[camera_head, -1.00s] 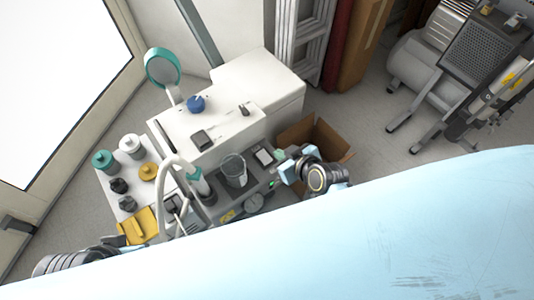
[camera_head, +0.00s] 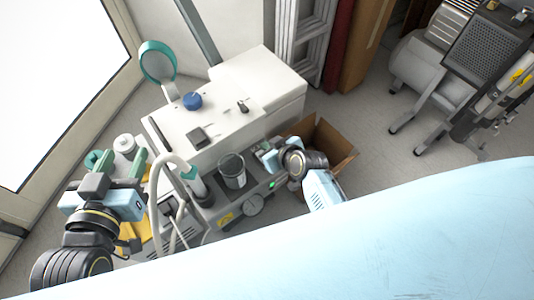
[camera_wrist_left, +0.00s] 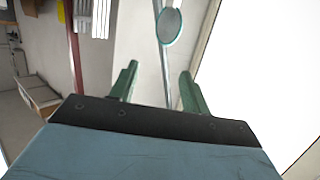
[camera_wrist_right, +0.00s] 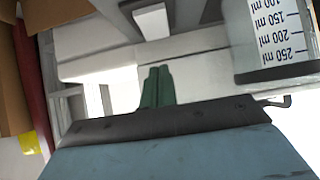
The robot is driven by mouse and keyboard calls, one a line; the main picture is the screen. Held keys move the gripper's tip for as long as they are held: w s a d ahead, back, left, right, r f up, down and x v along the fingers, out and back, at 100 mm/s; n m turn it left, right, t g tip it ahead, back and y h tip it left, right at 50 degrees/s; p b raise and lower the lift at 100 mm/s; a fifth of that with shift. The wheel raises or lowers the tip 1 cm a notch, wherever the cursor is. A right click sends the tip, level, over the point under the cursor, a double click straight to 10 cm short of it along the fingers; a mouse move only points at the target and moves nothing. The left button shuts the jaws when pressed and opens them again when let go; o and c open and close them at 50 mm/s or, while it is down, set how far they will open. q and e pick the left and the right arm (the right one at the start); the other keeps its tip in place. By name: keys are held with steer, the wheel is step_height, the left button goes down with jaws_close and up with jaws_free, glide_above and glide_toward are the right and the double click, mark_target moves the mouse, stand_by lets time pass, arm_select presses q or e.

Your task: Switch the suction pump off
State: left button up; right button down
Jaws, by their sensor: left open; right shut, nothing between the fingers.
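The suction pump (camera_head: 237,211) is a grey unit in front of the white cabinet, with a round gauge (camera_head: 253,204), a yellow label (camera_head: 225,219) and a lit green spot (camera_head: 271,184) on its front. A clear jar (camera_head: 233,171) stands on it; a jar with ml marks also shows in the right wrist view (camera_wrist_right: 275,35). My right gripper (camera_head: 262,149) is shut and empty, above the pump's right end, which it partly hides. Its closed fingers show in the right wrist view (camera_wrist_right: 158,85). My left gripper (camera_head: 119,162) is open and empty, left of the pump.
A curved pale hose (camera_head: 167,165) rises between my left gripper and the jar. The white cabinet (camera_head: 240,105) stands behind the pump, with a round teal-rimmed mirror (camera_head: 158,62) to its left. An open cardboard box (camera_head: 335,150) lies right of the pump.

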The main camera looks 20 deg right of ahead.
step_height(320, 180, down, 3)
steer(key=shift+w+f+b, duration=0.15)
steer(key=shift+b, duration=0.95)
arm_select(q)
step_height(320, 180, up, 11)
steer(key=d+t+h, duration=0.1)
steer(key=t+h, duration=0.1)
steer(key=t, duration=0.5)
steer(key=shift+s+d+h, duration=0.3)
steer(key=shift+s+d, duration=0.05)
steer(key=shift+d, duration=0.05)
arm_select(e)
steer(key=shift+f, duration=0.25)
arm_select(q)
steer(key=shift+f, duration=0.15)
